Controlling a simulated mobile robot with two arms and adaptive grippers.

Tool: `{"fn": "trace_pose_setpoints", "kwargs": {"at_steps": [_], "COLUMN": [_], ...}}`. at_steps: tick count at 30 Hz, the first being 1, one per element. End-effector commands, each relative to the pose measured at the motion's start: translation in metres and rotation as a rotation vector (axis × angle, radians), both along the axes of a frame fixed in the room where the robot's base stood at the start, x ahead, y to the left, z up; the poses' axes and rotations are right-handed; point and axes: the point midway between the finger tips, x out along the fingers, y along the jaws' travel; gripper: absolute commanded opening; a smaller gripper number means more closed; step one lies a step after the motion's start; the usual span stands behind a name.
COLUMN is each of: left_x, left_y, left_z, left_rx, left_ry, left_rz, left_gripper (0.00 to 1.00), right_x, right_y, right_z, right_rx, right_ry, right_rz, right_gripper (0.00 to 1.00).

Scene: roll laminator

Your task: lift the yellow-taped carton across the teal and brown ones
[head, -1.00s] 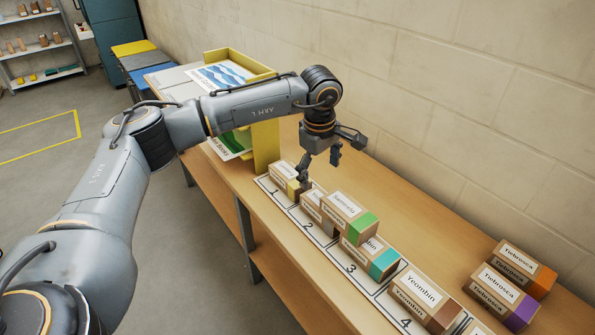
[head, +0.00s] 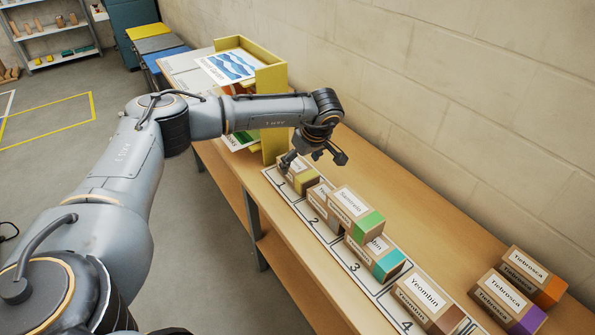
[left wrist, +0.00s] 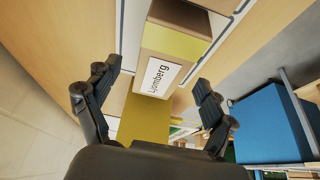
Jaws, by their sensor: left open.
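The yellow-taped carton (head: 303,184) sits at slot 1 at the far end of the numbered strip. In the left wrist view the carton (left wrist: 170,52) has a yellow band and a white label. My left gripper (head: 303,160) is open over it. In the left wrist view its fingers (left wrist: 157,76) are spread to either side of the carton's near end, with no visible grip. A brown-taped carton (head: 452,318) is near slot 4. My right gripper is out of view.
A yellow rack (head: 272,82) is just beyond slot 1. Orange-taped (head: 548,290) and purple-taped (head: 530,320) cartons stand at the right. The table strip along the wall (head: 440,215) is clear.

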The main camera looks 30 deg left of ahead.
Motion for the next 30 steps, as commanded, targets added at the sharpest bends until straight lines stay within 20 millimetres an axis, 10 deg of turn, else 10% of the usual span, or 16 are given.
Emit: {"fn": "trace_pose_setpoints", "kwargs": {"at_steps": [15,25,30], "left_x": [0.003,0.003,0.003], "left_y": [0.013,0.013,0.013], "left_z": [-0.031,-0.030,-0.030], "left_rx": [0.000,0.000,0.000], "left_ry": [0.000,0.000,-0.001], "left_rz": [0.001,0.001,0.002], "left_gripper": [0.81,0.15,0.15], "right_x": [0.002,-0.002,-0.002], "right_y": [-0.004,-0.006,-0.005], "right_z": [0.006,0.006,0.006], "right_rx": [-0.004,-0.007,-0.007], "right_ry": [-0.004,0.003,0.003], "right_rz": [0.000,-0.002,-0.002], "right_gripper": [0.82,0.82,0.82]}}
